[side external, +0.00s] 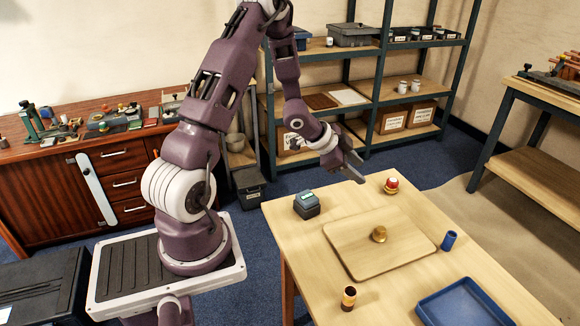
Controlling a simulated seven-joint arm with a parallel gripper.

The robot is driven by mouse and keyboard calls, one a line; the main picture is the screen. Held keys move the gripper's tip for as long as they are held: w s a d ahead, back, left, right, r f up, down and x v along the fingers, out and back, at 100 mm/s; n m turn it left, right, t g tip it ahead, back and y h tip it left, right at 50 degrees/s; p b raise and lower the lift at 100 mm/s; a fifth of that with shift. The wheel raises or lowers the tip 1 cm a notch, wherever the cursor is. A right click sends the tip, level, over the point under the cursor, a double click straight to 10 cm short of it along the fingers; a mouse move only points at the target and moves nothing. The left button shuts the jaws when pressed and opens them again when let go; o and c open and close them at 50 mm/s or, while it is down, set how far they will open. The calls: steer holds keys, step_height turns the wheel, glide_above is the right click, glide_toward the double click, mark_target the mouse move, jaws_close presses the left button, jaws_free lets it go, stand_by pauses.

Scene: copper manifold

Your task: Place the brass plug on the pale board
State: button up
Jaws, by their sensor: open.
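A small round brass piece, which looks like the brass plug (379,234), sits near the middle of the pale board (362,261). The board lies flat on the light wooden table. My gripper (356,170) is open and above the table's far edge, up and left of the brass piece and well apart from it. Nothing shows between its fingers.
On the table (311,238) stand a dark blue-grey box (307,205), a red-topped brass piece (391,186), a blue cylinder (449,241) and a copper-coloured cylinder with a dark band (349,298). A blue tray (463,308) lies at the front right.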

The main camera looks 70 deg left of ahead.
steer(key=s+d+r+n+g+y, duration=0.1)
steer(key=s+d+r+n+y, duration=0.15)
steer(key=s+r, duration=0.45)
steer(key=s+d+r+n+y, duration=0.15)
steer(key=d+r, duration=0.25)
steer(key=r, duration=0.7)
steer(key=s+d+r+n+g+h, duration=0.1)
steer(key=s+d, duration=0.5)
steer(key=s, duration=0.3)
steer(key=s+d+r+n+g+h, duration=0.1)
steer(key=s+d+h, duration=0.1)
steer(key=s+d, duration=0.4)
steer(key=s, duration=0.3)
steer(key=shift+s+r, duration=0.25)
steer(key=shift+s, duration=0.15)
